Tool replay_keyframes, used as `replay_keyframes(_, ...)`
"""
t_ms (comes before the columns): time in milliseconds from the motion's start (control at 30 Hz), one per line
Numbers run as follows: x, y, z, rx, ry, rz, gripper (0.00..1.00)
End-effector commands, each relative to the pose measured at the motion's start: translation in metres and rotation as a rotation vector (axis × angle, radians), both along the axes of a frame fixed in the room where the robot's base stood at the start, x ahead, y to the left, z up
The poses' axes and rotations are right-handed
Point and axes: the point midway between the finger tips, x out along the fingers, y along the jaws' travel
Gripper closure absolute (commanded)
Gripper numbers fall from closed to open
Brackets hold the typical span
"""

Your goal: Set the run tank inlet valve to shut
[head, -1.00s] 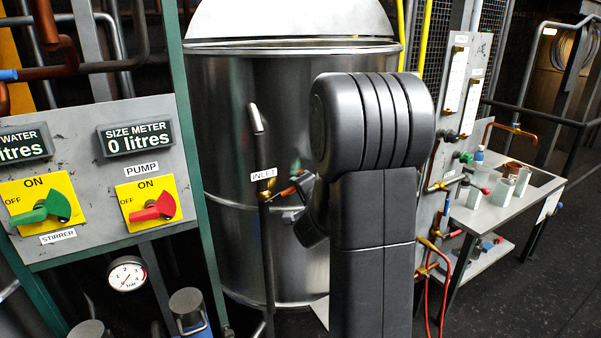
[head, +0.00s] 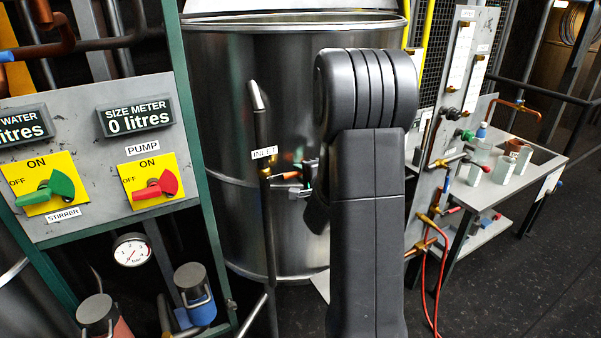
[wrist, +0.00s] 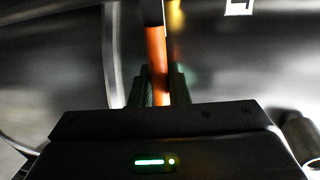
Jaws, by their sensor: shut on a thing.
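The run tank (head: 225,130) is a large steel drum in the middle of the head view. A dark pipe labelled INLET (head: 264,153) stands in front of it. The inlet valve (head: 265,172) is a small brass body on this pipe, with an orange lever (head: 286,175) pointing right, nearly level. My gripper (head: 304,179) is at the lever's outer end, partly hidden by my arm. In the wrist view, the orange lever (wrist: 156,55) runs down between the fingers of my gripper (wrist: 160,88), which are shut on it.
A control panel (head: 85,125) with a green stirrer switch (head: 48,190) and a red pump switch (head: 155,186) is at left. A gauge (head: 131,250) sits below. At right are a pipe board (head: 455,120) and a bench (head: 510,180) with several containers. Dark floor (head: 500,280) is free.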

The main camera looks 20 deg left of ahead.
Motion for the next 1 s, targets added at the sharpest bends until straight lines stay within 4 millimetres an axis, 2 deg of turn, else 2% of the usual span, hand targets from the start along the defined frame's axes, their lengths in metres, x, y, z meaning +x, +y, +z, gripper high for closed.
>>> replay_keyframes(167, 0.000, 0.000, -0.002, -0.003, 0.005, -0.001, 1.00)
replay_keyframes(200, -0.001, 0.000, -0.003, -0.003, 0.005, -0.001, 0.81)
replay_keyframes(300, -0.001, 0.000, -0.002, -0.003, 0.005, -0.001, 0.65)
replay_keyframes(667, -0.003, -0.004, 0.000, -0.002, 0.001, -0.001, 0.65)
replay_keyframes(867, -0.020, -0.026, 0.004, -0.001, 0.000, -0.003, 0.65)
replay_keyframes(1000, -0.037, -0.050, 0.010, -0.001, 0.001, -0.005, 0.65)
